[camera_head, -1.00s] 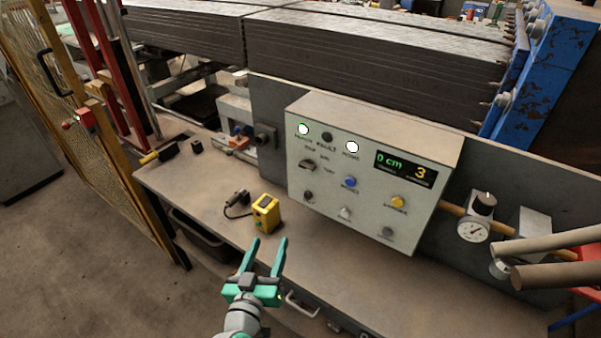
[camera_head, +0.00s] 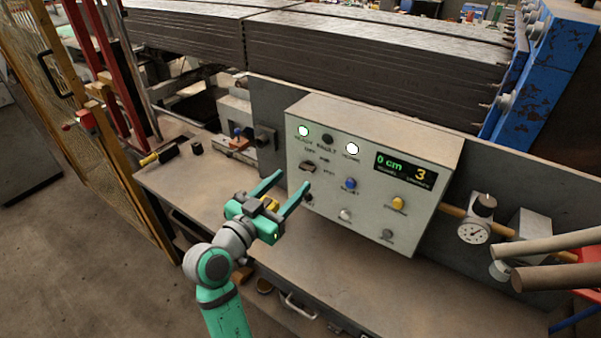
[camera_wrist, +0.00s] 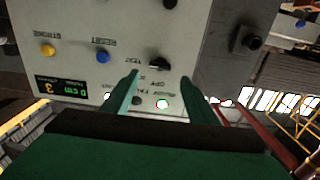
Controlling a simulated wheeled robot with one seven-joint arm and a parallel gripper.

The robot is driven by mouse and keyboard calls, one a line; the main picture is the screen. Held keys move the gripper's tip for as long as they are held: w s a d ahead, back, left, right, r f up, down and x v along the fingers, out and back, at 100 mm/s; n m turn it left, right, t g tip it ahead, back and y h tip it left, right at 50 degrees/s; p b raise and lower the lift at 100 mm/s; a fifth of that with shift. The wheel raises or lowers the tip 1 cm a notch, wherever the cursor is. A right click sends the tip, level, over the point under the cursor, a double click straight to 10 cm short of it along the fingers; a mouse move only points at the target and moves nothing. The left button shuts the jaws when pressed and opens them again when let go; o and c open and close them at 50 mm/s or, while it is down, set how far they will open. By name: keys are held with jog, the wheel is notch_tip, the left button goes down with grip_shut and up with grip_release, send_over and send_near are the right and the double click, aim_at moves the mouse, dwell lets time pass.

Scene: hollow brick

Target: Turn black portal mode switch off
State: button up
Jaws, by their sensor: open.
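The control box (camera_head: 420,155) stands upright at the back of the bench. A dark rotary mode switch (camera_head: 309,168) sits on the left of its face, under the lit lamps. In the wrist view, which is upside down, the switch (camera_wrist: 159,64) lies between the finger lines, just beyond the tips. My gripper (camera_head: 293,178) is open and empty. Its fingers point at the panel, just below and left of the switch. In the wrist view the gripper (camera_wrist: 160,76) straddles the switch's line. I cannot tell if a finger touches the panel.
A blue button (camera_head: 351,184), a yellow button (camera_head: 398,203) and a display (camera_head: 405,167) are on the same panel. A yellow device (camera_head: 269,203) is mostly hidden behind my gripper. A pressure gauge (camera_head: 474,231) is at right. The bench front (camera_head: 350,280) is clear.

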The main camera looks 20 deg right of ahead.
aim_at(305, 169)
jog(key=x, duration=0.5)
jog(key=shift+w+d, duration=0.25)
jog(key=shift+d, duration=0.05)
jog(key=c, duration=1.1)
jog(key=shift+o, duration=0.2)
